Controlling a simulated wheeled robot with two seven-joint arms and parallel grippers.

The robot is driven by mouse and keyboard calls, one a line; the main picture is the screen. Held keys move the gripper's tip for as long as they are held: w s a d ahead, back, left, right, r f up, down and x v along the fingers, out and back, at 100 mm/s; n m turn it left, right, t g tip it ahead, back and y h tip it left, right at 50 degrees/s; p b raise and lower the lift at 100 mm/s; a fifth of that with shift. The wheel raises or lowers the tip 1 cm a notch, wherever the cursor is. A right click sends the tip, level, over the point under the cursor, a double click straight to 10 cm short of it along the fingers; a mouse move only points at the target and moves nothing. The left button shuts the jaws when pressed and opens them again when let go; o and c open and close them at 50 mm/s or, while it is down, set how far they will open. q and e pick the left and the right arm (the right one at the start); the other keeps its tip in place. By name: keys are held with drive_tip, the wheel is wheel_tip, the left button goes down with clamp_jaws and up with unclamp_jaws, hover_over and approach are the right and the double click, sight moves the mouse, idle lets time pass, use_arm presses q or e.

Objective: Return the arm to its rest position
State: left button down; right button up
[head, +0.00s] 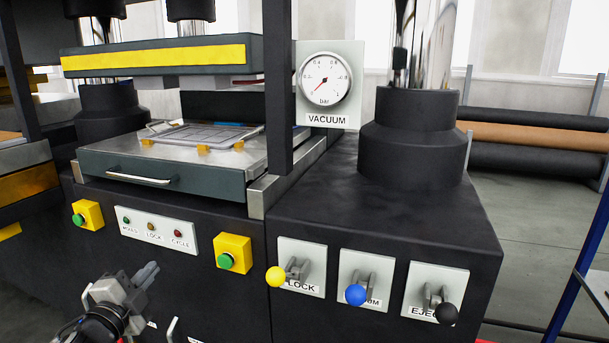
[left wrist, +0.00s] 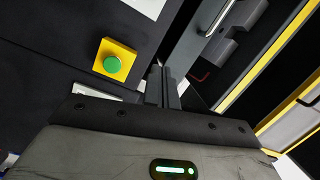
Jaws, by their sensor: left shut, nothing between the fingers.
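My left gripper (head: 148,274) is at the lower left of the head view, in front of the machine's dark front panel and below the indicator plate. Its fingers are together with nothing between them, and it touches no control that I can see. In the left wrist view the closed fingers (left wrist: 163,88) point toward the machine front, with a green button on a yellow box (left wrist: 112,64) to their left. My right gripper is not in view.
The machine front carries yellow button boxes (head: 233,253), an indicator plate (head: 158,231) and levers with yellow (head: 276,276), blue (head: 355,295) and black (head: 446,313) knobs. A drawer (head: 165,172) with a handle sits above. Open floor (head: 530,240) lies to the right.

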use_arm(q)
drive_tip(key=s+d+f+n+g+p, duration=0.1)
drive_tip(key=s+d+f+n, duration=0.3)
drive_tip(key=s, duration=0.5)
drive_tip(key=s+d+f+n+g+h+p, duration=0.1)
drive_tip(key=s+d+f+n+g, duration=0.3)
drive_tip(key=s+d, duration=0.5)
drive_tip(key=s+d+f+n+g+p, duration=0.2)
drive_tip(key=s+d+f+n, duration=0.2)
drive_tip(key=s, duration=0.6)
drive_tip(key=d+n, duration=0.1)
drive_tip(key=d, duration=0.1)
drive_tip(key=shift+d+n+g+p, duration=0.3)
drive_tip(key=shift+d+n, duration=0.1)
drive_tip(key=shift+h, duration=0.3)
